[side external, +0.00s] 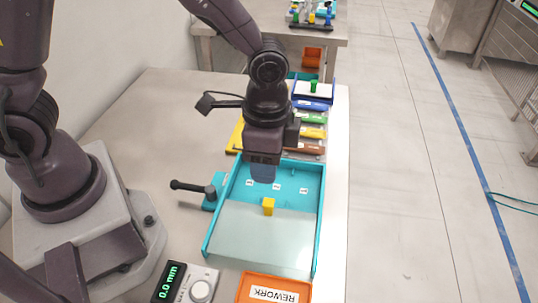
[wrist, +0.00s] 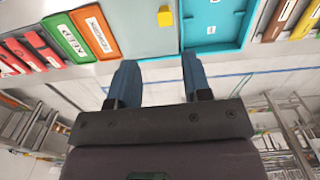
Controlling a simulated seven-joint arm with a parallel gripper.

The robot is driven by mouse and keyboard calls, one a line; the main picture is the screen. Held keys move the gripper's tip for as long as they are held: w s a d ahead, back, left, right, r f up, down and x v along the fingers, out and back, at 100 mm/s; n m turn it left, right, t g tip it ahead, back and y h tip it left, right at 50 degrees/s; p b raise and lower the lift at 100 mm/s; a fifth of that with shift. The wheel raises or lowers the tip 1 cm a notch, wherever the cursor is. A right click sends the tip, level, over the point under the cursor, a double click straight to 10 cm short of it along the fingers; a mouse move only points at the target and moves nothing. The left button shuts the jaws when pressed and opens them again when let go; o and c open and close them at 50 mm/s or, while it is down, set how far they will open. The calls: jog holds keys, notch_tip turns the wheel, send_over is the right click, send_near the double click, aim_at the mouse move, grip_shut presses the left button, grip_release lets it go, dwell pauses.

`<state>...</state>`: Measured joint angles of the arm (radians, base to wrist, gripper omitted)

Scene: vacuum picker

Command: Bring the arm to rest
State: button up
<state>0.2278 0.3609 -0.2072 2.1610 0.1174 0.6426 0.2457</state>
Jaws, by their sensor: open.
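My gripper (side external: 262,174) hangs above the far half of a teal tray (side external: 319,215) on the table. In the wrist view my gripper (wrist: 158,62) has its two blue fingers well apart with nothing between them. A small yellow block (side external: 268,206) stands on the pale panel in the near half of the tray, apart from the fingers. It also shows in the wrist view (wrist: 165,16), beyond the fingertips. The exact height of the fingers above the tray is hard to tell.
A black-handled tool (side external: 188,186) stands left of the tray. A 0.0 mm readout box (side external: 200,289) and an orange REWORK bin (side external: 243,292) are in front. Several coloured bins (side external: 312,119) line the table behind. The table's left rear (side external: 150,110) is clear.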

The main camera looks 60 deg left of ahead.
jog(key=s+a+r+n+t, duration=0.3)
jog(key=s+a+r+n, duration=0.1)
jog(key=r, duration=0.5)
jog(key=s+a+r+n+t, duration=0.2)
jog(key=s+a+r+n, duration=0.2)
jog(key=a+r, duration=0.5)
jog(key=shift+s+r+n+t, duration=0.35)
jog(key=shift+s+n+t, duration=0.05)
jog(key=shift+s, duration=0.7)
